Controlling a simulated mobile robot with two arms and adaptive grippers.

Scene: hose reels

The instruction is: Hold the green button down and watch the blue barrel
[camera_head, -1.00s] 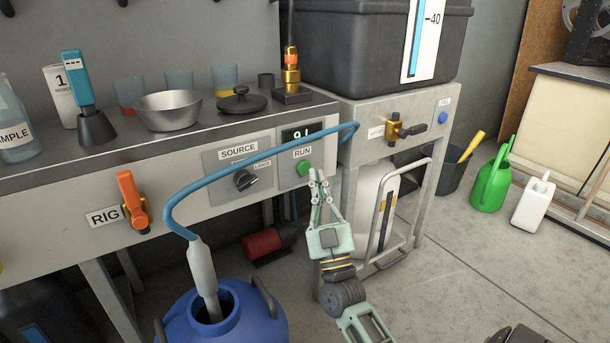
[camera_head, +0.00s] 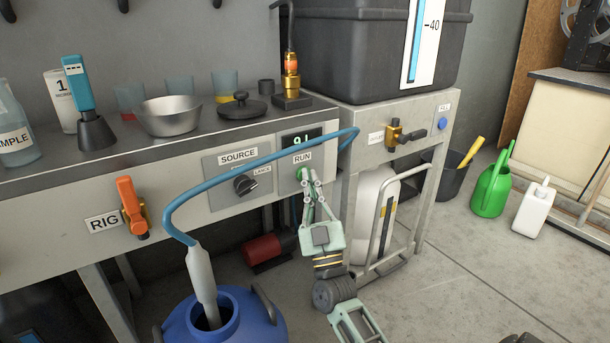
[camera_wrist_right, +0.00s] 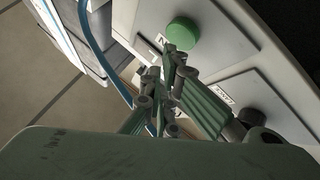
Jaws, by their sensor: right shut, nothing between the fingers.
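The green button (camera_head: 301,173) sits below the RUN label on the grey bench front; my fingertips partly cover it in the head view. The button also shows in the right wrist view (camera_wrist_right: 183,32), round and just beyond the fingertips. My right gripper (camera_head: 310,178) is shut and empty, its tips at the button's lower right edge. I cannot tell whether they touch it. The blue barrel (camera_head: 255,328) stands on the floor at the bottom, cut by the frame edge. A grey lance (camera_head: 203,282) stands in its open mouth; the liquid level is not visible. My left gripper is out of view.
A blue hose (camera_head: 245,162) arcs from the lance across the bench front, above my gripper. A small display (camera_head: 302,138) glows green above RUN. A SOURCE knob (camera_head: 245,184) and orange RIG valve (camera_head: 131,202) are left.

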